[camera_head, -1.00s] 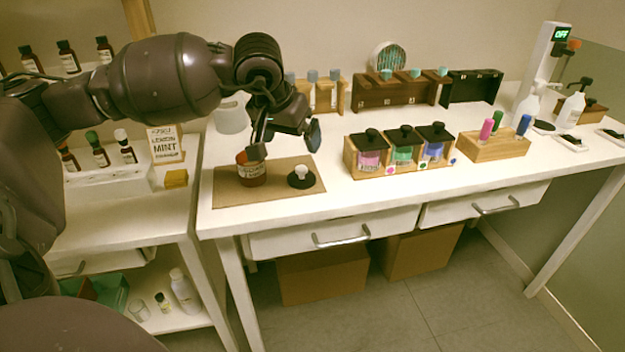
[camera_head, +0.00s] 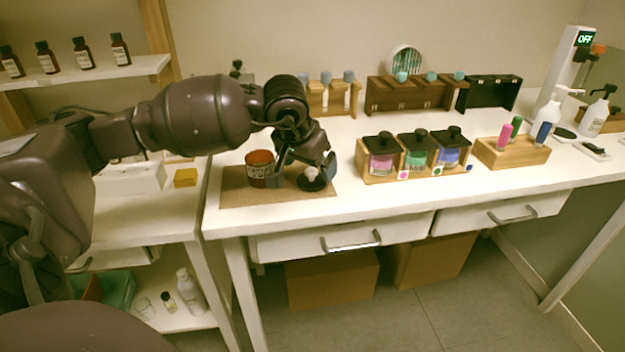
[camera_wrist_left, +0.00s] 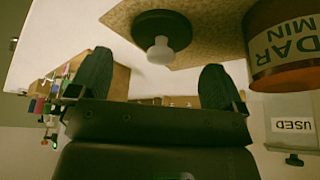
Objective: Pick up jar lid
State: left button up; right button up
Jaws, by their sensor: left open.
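The jar lid (camera_head: 313,182) is a dark round disc with a white knob, lying on the brown mat (camera_head: 236,197) on the white table. In the left wrist view the lid (camera_wrist_left: 177,30) shows just beyond and between the fingertips, not touching them. My left gripper (camera_head: 305,170) is open and empty, low over the mat at the lid; its two dark fingers (camera_wrist_left: 157,80) stand apart in the wrist view. An open brown jar (camera_head: 259,170) with a label stands on the mat left of the lid. It also shows in the left wrist view (camera_wrist_left: 283,45). My right gripper is not in view.
A wooden holder (camera_head: 364,163) with pink, green and blue black-topped jars stands right of the mat. A wooden block (camera_head: 512,154) with coloured sticks is farther right. A yellow block (camera_head: 185,178) lies on the left table. The table front is clear.

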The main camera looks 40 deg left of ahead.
aim_at(311, 170)
pick_arm(q)
jog(key=x, duration=0.2)
jog(key=shift+f, duration=0.4)
jog(key=shift+w+f, duration=0.1)
jog(key=shift+w, duration=0.05)
jog(key=shift+c, duration=1)
jog(key=c, duration=0.8)
jog(key=shift+r, duration=0.2)
